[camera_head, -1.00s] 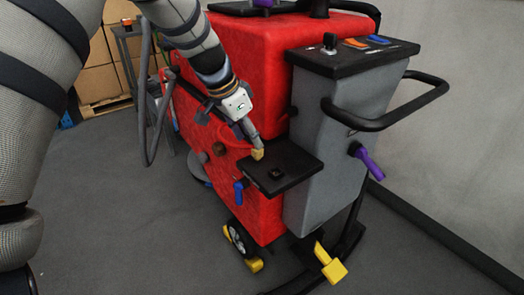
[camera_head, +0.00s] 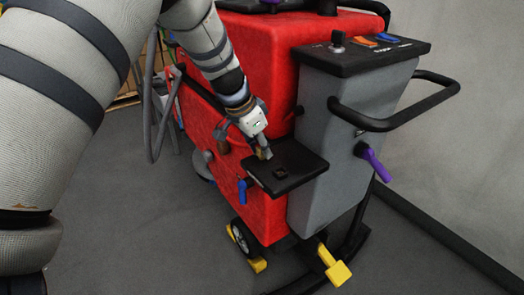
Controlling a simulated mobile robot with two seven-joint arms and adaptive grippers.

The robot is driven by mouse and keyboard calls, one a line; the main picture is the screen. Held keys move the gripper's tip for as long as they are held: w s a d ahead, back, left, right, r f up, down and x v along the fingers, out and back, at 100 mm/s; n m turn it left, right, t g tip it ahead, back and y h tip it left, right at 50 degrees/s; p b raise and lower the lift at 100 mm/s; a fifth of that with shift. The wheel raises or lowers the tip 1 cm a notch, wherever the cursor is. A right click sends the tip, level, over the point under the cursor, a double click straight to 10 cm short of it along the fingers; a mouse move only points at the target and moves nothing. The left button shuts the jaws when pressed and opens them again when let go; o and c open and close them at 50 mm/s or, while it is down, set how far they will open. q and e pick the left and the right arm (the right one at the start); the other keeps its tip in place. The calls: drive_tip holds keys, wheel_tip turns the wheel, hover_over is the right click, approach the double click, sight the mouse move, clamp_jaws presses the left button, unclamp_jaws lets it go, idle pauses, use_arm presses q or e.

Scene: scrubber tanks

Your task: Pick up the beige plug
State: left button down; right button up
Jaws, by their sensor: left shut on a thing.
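My left gripper (camera_head: 264,152) reaches down from the upper left to the back left edge of a small black shelf (camera_head: 307,162). It is shut on the beige plug (camera_head: 264,155), a small tan piece that shows only in part between the fingers. I cannot tell whether the plug still touches the shelf. A small dark square fitting (camera_head: 281,171) sits on the shelf, in front and to the right of the gripper. My right gripper is not in view.
The shelf juts from a red scrubber tank (camera_head: 262,75) with a grey column (camera_head: 340,110). A black bar handle (camera_head: 395,122), a purple lever (camera_head: 374,163), a blue lever (camera_head: 242,191) and a yellow pedal (camera_head: 339,273) stick out.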

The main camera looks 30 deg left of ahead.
use_arm(q)
wheel_tip(320, 180, up, 4)
drive_tip(key=shift+f, duration=0.2)
drive_tip(key=s+d+r+p, duration=0.1)
drive_tip(key=s+d+r, duration=0.6)
drive_tip(key=s, duration=0.5)
wheel_tip(320, 180, up, 2)
drive_tip(key=shift+r+p, duration=0.15)
drive_tip(key=shift+p, duration=0.2)
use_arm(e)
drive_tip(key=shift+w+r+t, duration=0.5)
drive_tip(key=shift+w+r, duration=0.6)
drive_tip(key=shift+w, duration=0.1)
use_arm(q)
drive_tip(key=shift+d, duration=0.1)
drive_tip(key=w+b, duration=0.1)
drive_tip(key=w, duration=0.8)
drive_tip(key=shift+f+b, duration=0.3)
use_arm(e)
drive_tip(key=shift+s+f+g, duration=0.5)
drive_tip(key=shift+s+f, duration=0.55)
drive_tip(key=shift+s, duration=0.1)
